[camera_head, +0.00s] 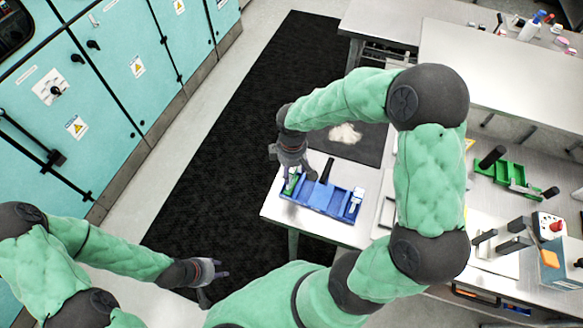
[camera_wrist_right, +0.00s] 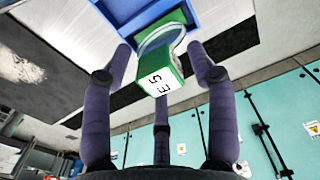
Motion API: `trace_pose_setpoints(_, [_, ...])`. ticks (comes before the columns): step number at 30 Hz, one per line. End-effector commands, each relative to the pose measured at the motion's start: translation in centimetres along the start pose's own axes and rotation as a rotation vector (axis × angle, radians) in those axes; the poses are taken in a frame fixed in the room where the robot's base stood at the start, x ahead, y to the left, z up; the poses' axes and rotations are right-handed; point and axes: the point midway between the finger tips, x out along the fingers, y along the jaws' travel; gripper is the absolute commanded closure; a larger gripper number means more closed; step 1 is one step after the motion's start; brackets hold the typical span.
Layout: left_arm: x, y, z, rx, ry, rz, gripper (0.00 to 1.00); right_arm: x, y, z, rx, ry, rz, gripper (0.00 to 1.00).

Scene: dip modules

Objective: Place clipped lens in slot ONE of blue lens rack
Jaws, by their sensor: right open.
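The blue lens rack (camera_head: 335,203) lies at the left front corner of the table. The clipped lens, a clear round lens in a green clip (camera_wrist_right: 176,72) marked "E 5", is at the rack's left end, where the clip also shows in the head view (camera_head: 291,184). My right gripper (camera_head: 294,176) is over that end. In the right wrist view its fingers (camera_wrist_right: 158,52) are spread, one on each side of the clip with gaps. Which slot the lens is at, and how deep, I cannot tell. My left gripper (camera_head: 218,277) is empty over the floor, its fingers apart.
A white piece (camera_head: 357,196) sits at the rack's right end and a black bar (camera_head: 327,168) rises behind it. A dark mat (camera_head: 362,142) with a crumpled white cloth (camera_head: 345,134) lies behind. A green rack (camera_head: 508,172) is further right. Teal cabinets (camera_head: 105,60) stand left.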

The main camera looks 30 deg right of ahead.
Motion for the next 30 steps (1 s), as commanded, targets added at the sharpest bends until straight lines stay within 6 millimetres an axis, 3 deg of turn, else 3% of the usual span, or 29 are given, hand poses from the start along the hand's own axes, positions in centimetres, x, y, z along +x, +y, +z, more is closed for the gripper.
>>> trace_pose_setpoints(18, [-1.4,0.5,0.1,0.000,0.000,0.000,0.60,-10.5,0.1,-0.1,-0.001,0.002,0.003,0.42])
trace_pose_setpoints(24, [-1.6,0.6,0.1,0.000,0.000,0.000,0.60,-12.0,0.0,0.0,0.000,0.001,0.001,0.42])
trace_pose_setpoints(30, [-1.6,0.6,0.1,0.000,0.000,0.000,0.60,-12.2,0.0,0.0,0.000,0.001,0.000,0.42])
